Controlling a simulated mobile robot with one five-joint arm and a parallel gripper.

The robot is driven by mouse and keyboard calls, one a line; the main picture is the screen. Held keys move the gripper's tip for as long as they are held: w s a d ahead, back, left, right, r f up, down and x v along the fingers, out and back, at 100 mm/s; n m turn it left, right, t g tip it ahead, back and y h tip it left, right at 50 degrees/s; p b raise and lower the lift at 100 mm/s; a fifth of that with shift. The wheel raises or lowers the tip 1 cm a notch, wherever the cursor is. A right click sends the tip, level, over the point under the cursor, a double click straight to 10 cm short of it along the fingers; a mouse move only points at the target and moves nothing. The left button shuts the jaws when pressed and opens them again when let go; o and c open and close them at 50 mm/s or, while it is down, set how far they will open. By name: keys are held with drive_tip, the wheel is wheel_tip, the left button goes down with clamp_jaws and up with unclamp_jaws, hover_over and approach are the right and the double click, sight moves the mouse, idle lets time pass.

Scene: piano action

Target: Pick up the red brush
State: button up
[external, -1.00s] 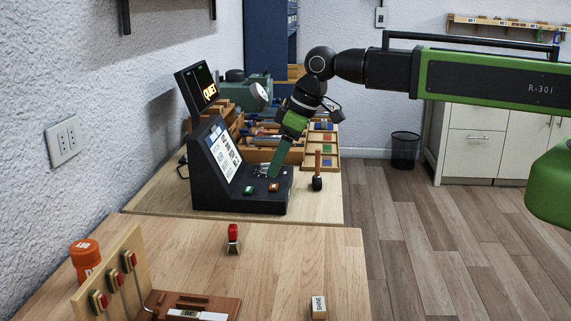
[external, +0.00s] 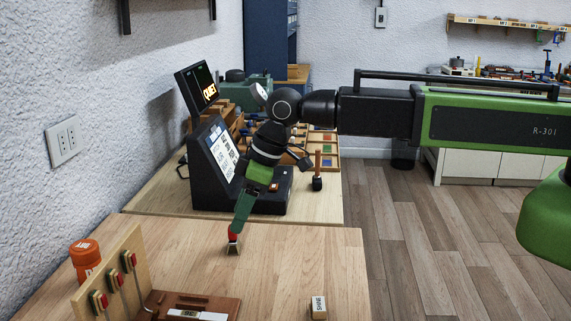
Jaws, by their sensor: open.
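The red brush (external: 233,242) stands upright on the near wooden bench, left of the bench's middle. It has a red top and a pale lower part. My gripper (external: 235,229) points down at it from above, with its green fingers at the brush's red top. The jaws are open. The fingers overlap the top of the brush in this view, and I cannot tell whether they touch it.
A black console with a screen (external: 209,165) stands behind my gripper. A wooden rack with red parts (external: 117,277) and an orange jar (external: 84,257) are at the left. A small labelled block (external: 318,307) sits at the front right. The bench right of the brush is clear.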

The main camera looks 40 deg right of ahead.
sight(233, 236)
drive_tip(key=shift+x, duration=0.85)
drive_tip(key=b+x, duration=0.5)
drive_tip(key=shift+w+d+f, duration=0.1)
drive_tip(key=shift+d+f, duration=0.15)
drive_tip(key=shift+d, duration=0.05)
drive_tip(key=shift+r, duration=0.2)
clamp_jaws()
